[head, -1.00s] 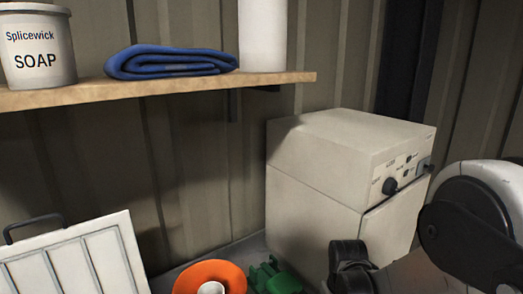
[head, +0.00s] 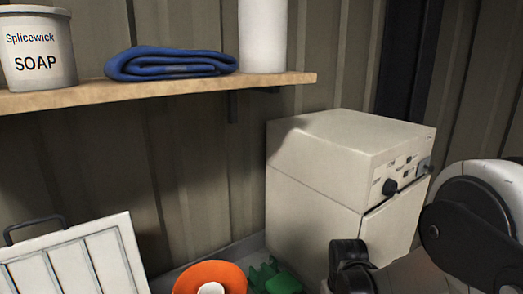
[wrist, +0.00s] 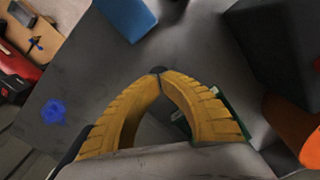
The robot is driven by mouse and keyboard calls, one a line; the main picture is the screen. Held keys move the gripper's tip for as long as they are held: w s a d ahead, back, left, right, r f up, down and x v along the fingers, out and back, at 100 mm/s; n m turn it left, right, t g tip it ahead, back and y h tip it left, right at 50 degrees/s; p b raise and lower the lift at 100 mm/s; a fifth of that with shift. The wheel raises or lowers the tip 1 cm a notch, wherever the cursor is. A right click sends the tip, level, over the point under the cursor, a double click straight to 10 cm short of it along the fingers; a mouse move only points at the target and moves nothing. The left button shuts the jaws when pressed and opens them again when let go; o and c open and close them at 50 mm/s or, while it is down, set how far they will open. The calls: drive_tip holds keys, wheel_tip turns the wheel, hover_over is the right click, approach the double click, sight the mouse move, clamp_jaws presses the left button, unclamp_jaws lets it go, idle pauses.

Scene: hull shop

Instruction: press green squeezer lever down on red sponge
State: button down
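A green object (head: 272,279), likely the squeezer, shows at the bottom edge of the head view, partly cut off. Its lever cannot be made out clearly there. In the wrist view a green edge (wrist: 236,117) shows behind the right finger, mostly hidden by it. My gripper (wrist: 160,72) has yellow ribbed fingers whose tips meet, with nothing visible held between them. It is over a grey surface, beside the green part. I cannot tell whether it touches that part. I cannot make out the red sponge in either view.
An orange round thing (head: 210,277) stands left of the green object; a pale machine (head: 318,190) stands to its right. A white ribbed panel (head: 75,262) leans at left. The wrist view shows a blue block (wrist: 125,14), a blue crumpled item (wrist: 53,111) and bare grey surface (wrist: 95,70).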

drive_tip(key=shift+r+p, duration=2.4)
drive_tip(key=shift+r, duration=1.35)
drive_tip(key=shift+s+r+t+b, duration=0.3)
drive_tip(key=shift+r+b, duration=0.1)
drive_tip(key=shift+b, duration=0.45)
drive_tip(key=s+r+m+t+b, duration=0.1)
drive_tip(key=s+t+b, duration=0.5)
drive_tip(key=s+b, duration=0.6)
drive_tip(key=shift+r+t+b, duration=0.3)
drive_tip(key=shift+r+b, duration=0.05)
drive_tip(key=shift+b, duration=0.15)
